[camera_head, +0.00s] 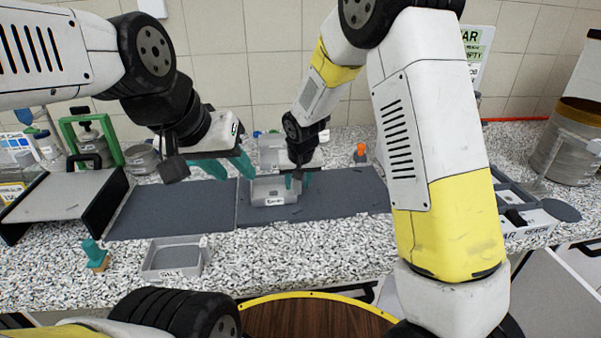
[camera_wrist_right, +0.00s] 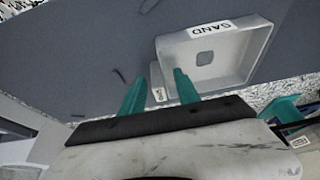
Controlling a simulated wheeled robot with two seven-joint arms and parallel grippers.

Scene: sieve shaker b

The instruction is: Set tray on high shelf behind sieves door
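A light grey tray labelled SAND (camera_wrist_right: 215,60) lies on the dark mat, and it also shows in the head view (camera_head: 263,187). My right gripper (camera_head: 297,180) is over the tray's right rear side. In the right wrist view its teal fingers (camera_wrist_right: 160,92) are apart, with a small labelled tab of the tray between them; contact is unclear. My left gripper (camera_head: 210,165) hangs open and empty above the mat, left of the tray. I cannot make out a high shelf or a door marked sieves.
A second labelled tray (camera_head: 176,259) stands on the speckled counter in front, beside a teal-handled brush (camera_head: 96,255). A grey black-sided stand (camera_head: 65,196) is at left. A large jar (camera_head: 568,150) and a compartment tray (camera_head: 530,220) are at right. A pale panel (camera_head: 548,295) shows below the counter.

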